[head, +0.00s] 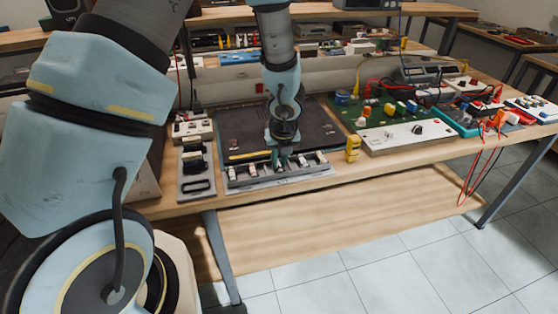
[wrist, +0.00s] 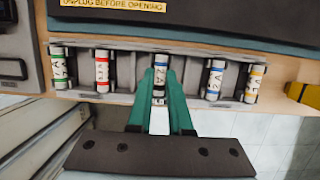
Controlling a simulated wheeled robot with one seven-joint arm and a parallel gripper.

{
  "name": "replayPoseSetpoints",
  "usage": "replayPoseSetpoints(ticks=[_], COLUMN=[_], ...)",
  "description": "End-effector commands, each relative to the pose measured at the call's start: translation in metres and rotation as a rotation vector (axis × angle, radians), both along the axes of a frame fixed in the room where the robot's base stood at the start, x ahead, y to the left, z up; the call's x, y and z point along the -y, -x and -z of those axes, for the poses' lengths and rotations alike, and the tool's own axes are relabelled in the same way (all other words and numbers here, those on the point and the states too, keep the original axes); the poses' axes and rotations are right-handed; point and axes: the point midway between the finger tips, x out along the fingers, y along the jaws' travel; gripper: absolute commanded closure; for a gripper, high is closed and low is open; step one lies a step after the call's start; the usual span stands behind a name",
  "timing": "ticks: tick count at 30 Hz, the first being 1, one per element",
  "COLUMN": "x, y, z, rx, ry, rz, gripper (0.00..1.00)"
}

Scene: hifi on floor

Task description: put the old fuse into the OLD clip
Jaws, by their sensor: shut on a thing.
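A grey rack (wrist: 128,72) holds a row of white fuses with coloured bands, along the front of a dark panel. It also shows in the head view (head: 240,181). My gripper (wrist: 160,78) has its two green fingers on either side of the middle fuse (wrist: 160,80), which has a blue band, and is shut on it. That fuse stands in line with the others, in its slot or just above it; I cannot tell which. In the head view my gripper (head: 284,158) points down over the rack. No OLD label is readable in either view, so I cannot pick out that clip.
Neighbouring fuses have a green band (wrist: 58,68), a red band (wrist: 102,70), a blue band (wrist: 215,80) and a yellow band (wrist: 254,84). A grey device (head: 196,172) stands left of the rack. A yellow block (head: 353,148) and a green board (head: 372,112) are right.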

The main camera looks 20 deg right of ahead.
Motion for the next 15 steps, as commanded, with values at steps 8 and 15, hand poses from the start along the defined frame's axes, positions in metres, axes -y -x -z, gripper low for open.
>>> replayPoseSetpoints(ticks=[8, 15], x=[0.0, 0.0], y=[0.0, 0.0], z=[0.0001, 0.0], rx=[0.0, 0.0], ry=[0.0, 0.0], rz=[0.0, 0.0], gripper=[0.81, 0.54])
